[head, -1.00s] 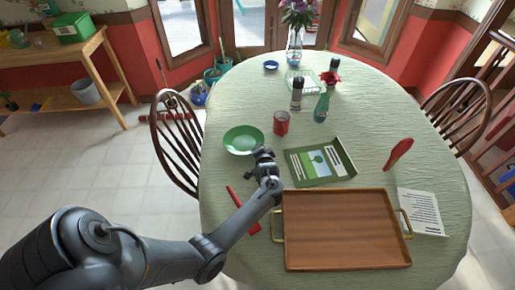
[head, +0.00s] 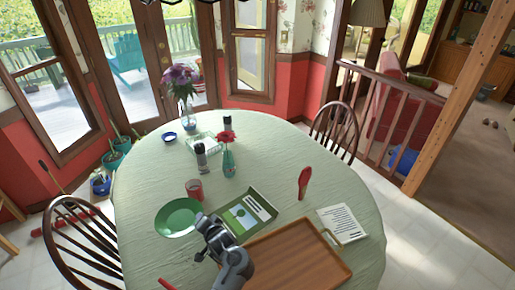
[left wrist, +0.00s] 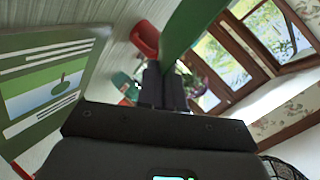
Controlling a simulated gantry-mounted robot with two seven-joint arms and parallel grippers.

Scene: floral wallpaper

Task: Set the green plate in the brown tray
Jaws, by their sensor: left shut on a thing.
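The green plate (head: 176,218) is at the left front of the table, just in front of the red cup. My left gripper (head: 207,222) is shut on the plate's right rim. In the left wrist view the plate (left wrist: 190,22) shows nearly edge-on, rising from between the closed fingers (left wrist: 164,85). I cannot tell whether the plate still touches the cloth. The brown tray (head: 310,254) lies at the table's front, to the right of the gripper. My right gripper is not in view.
A green-framed picture card (head: 248,214) lies between plate and tray. The red cup (head: 194,189) stands behind the plate. A red-handled item (head: 304,183) and a printed sheet (head: 341,224) lie to the right. Shakers and a flower vase (head: 228,162) stand farther back. The tray looks empty.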

